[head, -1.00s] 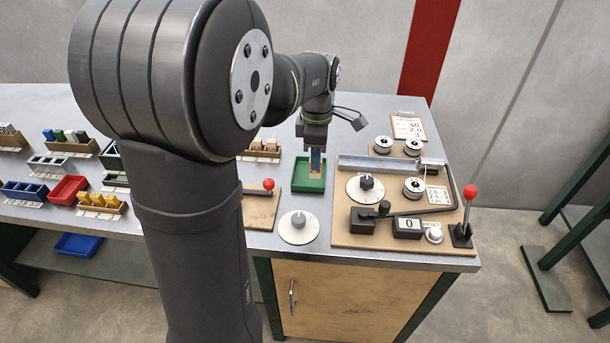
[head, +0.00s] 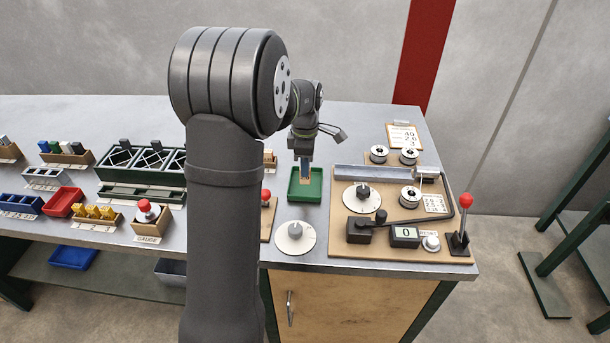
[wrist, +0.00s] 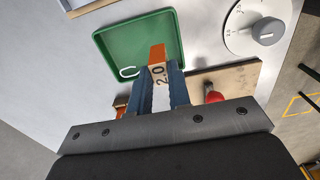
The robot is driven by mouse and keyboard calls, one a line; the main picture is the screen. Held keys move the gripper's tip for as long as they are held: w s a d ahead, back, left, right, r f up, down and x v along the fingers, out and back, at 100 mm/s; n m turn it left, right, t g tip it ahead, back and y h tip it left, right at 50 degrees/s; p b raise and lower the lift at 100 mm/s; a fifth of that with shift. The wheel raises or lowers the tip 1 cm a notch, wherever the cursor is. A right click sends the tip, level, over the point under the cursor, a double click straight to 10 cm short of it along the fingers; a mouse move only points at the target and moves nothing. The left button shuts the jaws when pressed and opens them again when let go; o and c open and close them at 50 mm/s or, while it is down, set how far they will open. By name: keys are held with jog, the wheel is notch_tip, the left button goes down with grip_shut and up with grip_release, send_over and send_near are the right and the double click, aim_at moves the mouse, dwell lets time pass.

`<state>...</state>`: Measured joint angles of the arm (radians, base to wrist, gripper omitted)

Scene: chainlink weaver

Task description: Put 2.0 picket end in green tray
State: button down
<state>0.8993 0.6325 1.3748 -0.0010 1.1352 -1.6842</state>
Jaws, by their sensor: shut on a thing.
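My gripper (head: 305,178) is over the green tray (head: 295,193) and points down. In the wrist view its blue fingers (wrist: 161,82) are shut on the 2.0 picket end (wrist: 158,74), a tan piece marked "2.0" with an orange end. The orange end reaches out past the fingertips and overlaps the green tray (wrist: 130,42) in that view. I cannot tell whether it touches the tray floor. A small white hook-like piece (wrist: 128,72) lies in the tray near its edge.
A white dial (head: 295,237) stands in front of the tray. A wooden board (head: 345,262) with spools, a dial, a counter reading 0 and a red-knobbed lever (head: 465,200) is at the right. Bins and racks, including a red tray (head: 64,202), fill the left.

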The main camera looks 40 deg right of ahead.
jog(key=shift+f, duration=2)
jog(key=shift+f, duration=0.1)
jog(key=c, duration=1.3)
grip_release()
jog(key=shift+c, duration=0.2)
notch_tip(320, 180, up, 12)
jog(key=shift+r, duration=0.1)
jog(key=shift+f, duration=4.2)
